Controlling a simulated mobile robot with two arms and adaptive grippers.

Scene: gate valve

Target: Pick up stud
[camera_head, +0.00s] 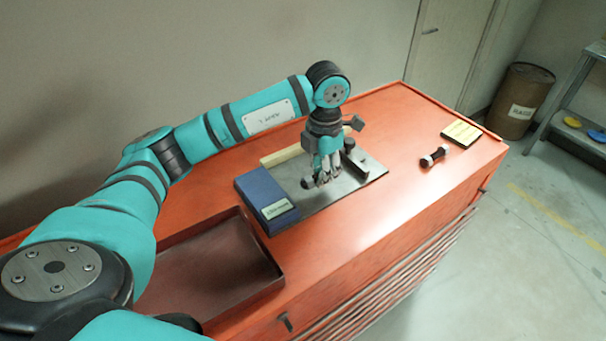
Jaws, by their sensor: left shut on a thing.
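My left gripper (322,176) points down over a grey metal plate (347,188) on the orange cabinet top. It is shut on a small dark piece, which I take to be the stud (308,183); its rounded end sticks out to the left of the fingertips. The fingers hide the rest of it, and I cannot tell whether it touches the plate. My right gripper is not in view.
A blue block (262,194) and a pale strip (282,156) border the plate. A dark-ended piece with a light middle (435,155) and a yellow-topped pad (461,133) lie right on the orange cabinet (405,120). A brown tray (225,268) is at front left.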

